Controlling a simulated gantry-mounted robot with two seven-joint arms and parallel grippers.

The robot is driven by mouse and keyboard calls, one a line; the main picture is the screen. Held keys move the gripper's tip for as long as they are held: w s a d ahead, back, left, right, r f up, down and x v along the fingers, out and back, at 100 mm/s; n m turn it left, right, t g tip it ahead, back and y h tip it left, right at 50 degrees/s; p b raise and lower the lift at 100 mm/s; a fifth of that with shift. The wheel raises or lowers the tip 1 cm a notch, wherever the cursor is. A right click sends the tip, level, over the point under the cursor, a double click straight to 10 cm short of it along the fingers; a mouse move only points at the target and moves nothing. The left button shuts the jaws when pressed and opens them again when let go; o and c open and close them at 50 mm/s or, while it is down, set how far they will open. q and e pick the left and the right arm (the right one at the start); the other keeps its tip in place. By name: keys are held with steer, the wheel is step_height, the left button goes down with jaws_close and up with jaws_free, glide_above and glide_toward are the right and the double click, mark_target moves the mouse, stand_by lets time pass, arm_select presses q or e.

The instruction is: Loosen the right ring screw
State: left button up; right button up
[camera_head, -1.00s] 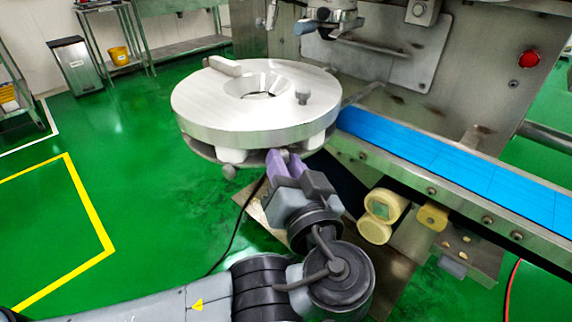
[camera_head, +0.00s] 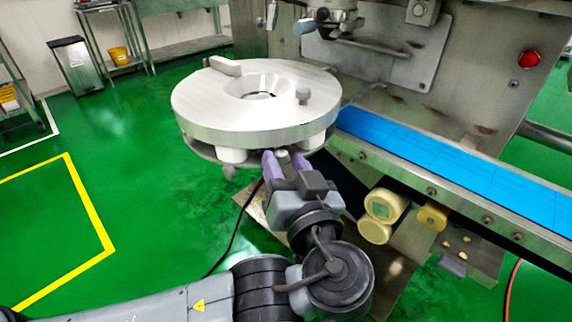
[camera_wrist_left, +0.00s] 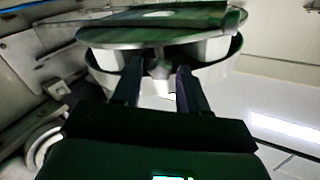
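The white ring-shaped machine part (camera_head: 215,112) has screw knobs low on its rim. The right ring screw (camera_head: 283,154) is a small grey knob under the front edge, and it also shows in the left wrist view (camera_wrist_left: 158,68). The left ring screw (camera_head: 229,172) hangs lower at the left. My left gripper (camera_head: 285,163) has its purple fingers apart, one on either side of the right screw. In the left wrist view there appears to be a gap between the screw and each finger (camera_wrist_left: 158,85). My right gripper is not in view.
A blue conveyor belt (camera_head: 440,160) runs to the right of the ring. Two cream-coloured rollers (camera_head: 382,206) sit below it. A small knob (camera_head: 303,96) stands on the ring's top. The green floor (camera_head: 130,170) at the left is clear.

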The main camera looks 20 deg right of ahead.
arm_select(q)
steer(key=shift+o, duration=0.7)
steer(key=shift+s+r, duration=0.1)
steer(key=shift+s, duration=0.4)
steer(key=s+a+p, duration=0.1)
steer(key=s+p, duration=0.2)
steer(key=s, duration=0.6)
steer(key=shift+s+a, duration=0.15)
steer(key=shift+s, duration=0.25)
